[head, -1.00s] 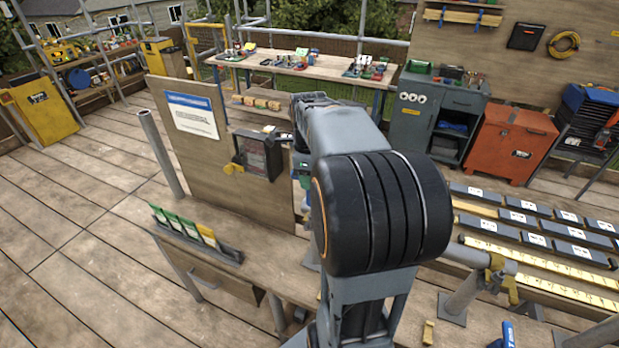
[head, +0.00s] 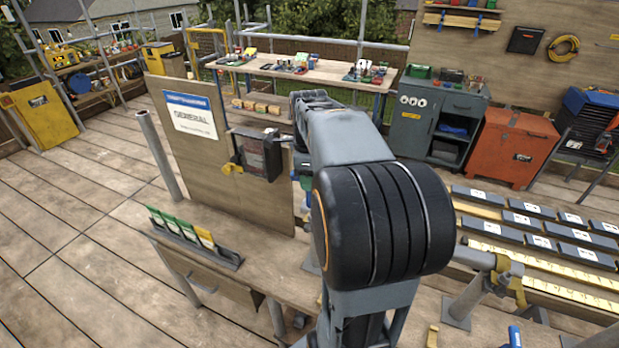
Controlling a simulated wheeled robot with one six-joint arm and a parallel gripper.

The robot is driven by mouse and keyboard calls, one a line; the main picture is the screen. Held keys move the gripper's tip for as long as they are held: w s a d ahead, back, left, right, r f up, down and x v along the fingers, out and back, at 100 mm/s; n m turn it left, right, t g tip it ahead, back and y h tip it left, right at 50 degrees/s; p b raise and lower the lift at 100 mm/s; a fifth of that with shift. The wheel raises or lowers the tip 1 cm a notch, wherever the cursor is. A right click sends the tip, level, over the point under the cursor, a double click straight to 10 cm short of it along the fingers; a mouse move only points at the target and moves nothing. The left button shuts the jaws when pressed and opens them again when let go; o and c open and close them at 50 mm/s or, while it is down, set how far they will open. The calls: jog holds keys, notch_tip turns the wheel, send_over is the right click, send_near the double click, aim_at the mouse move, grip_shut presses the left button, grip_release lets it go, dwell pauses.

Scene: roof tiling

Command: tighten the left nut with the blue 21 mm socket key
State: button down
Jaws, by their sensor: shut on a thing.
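An upright wooden board (head: 185,150) carries a sign (head: 190,115) and a dark box (head: 260,155). Dark tiles (head: 540,225) lie in rows at right. Floor at left is clear.

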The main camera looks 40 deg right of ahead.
jog(key=shift+f+b, duration=2.35)
jog(key=shift+f, duration=0.5)
jog(key=m, duration=0.3)
jog(key=shift+r, duration=0.2)
jog(key=m, duration=0.2)
jog(key=shift+d+f+m+p, duration=0.1)
jog(key=shift+d+m+p, duration=0.05)
jog(key=shift+m+p, duration=0.25)
